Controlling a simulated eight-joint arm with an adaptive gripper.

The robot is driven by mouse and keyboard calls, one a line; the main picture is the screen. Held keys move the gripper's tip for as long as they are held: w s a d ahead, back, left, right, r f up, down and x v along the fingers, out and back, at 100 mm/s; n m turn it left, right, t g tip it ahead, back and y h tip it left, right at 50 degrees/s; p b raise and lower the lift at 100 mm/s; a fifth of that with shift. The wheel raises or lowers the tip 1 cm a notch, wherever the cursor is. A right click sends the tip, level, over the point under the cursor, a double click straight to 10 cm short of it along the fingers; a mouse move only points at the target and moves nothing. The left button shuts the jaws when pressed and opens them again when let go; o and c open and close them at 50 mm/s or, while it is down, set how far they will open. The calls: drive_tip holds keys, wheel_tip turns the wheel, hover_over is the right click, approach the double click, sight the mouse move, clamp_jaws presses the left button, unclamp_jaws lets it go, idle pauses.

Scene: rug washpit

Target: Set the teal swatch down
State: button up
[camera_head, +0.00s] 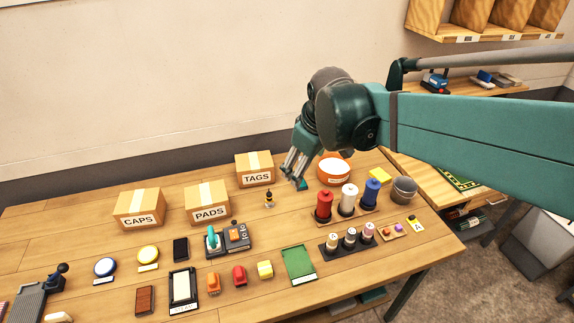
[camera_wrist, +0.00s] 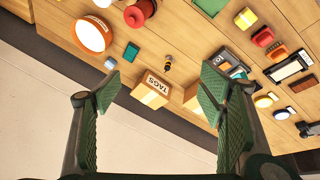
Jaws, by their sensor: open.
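The teal swatch (camera_wrist: 131,51) is a small flat rectangle lying on the wooden table. In the wrist view it lies beyond my fingertips, between the orange round tub and the TAGS box. In the head view the swatch (camera_head: 302,185) shows just below my fingertips, partly hidden by them. My gripper (camera_head: 294,172) hangs over the back of the table, pointing down. In the wrist view my gripper (camera_wrist: 160,88) has its two green fingers wide apart, with nothing held between them.
The orange tub (camera_head: 334,171) stands right of the swatch, the TAGS box (camera_head: 255,170) left of it. A yellow-and-black item (camera_head: 269,199) and a rack with a red spool (camera_head: 325,205) stand nearby.

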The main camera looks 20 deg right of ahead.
drive_tip(key=s+a+f+m+t, duration=0.2)
drive_tip(key=s+m, duration=0.4)
drive_tip(key=s, duration=0.9)
drive_tip(key=shift+s+a+f+m+t, duration=0.2)
drive_tip(key=shift+a+m+t, duration=0.1)
drive_tip(key=shift+a, duration=0.2)
idle(6.0)
